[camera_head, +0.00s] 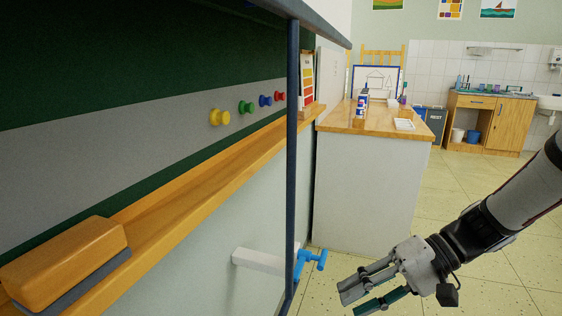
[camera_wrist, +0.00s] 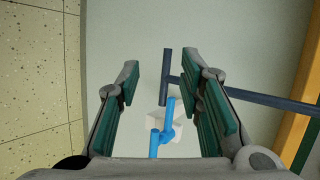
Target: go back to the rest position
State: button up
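My gripper (camera_head: 362,297) is at the lower right in the head view, low and to the right of the board's dark frame post. Its fingers are spread apart with nothing between them, and the wrist view shows the same open fingers (camera_wrist: 165,95). A blue handle (camera_head: 312,260) on a white block sits on the board's lower front, left of my gripper. In the wrist view the blue handle (camera_wrist: 167,130) shows between the fingers, apparently farther off; they do not hold it.
A wooden ledge (camera_head: 190,190) with a wooden eraser (camera_head: 65,262) runs along the green board at left. Coloured magnets (camera_head: 219,117) sit on the board's grey strip. A wood-topped counter (camera_head: 375,122) holds small items. Tiled floor (camera_head: 450,190) lies open at right.

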jog(key=s+d+r+h, duration=0.2)
jog(key=s+r+h, duration=0.3)
jog(key=s, duration=0.6)
jog(key=s+d+r+h, duration=0.25)
jog(key=s+h, duration=0.35)
jog(key=s, duration=0.6)
notch_tip(320, 180, up, 32)
jog(key=n+t+p, duration=0.1)
jog(key=t+p, duration=0.3)
jog(key=p, duration=2.7)
jog(key=shift+d+r+t, duration=0.15)
jog(key=shift+d+t, duration=0.25)
jog(key=shift+w, duration=0.1)
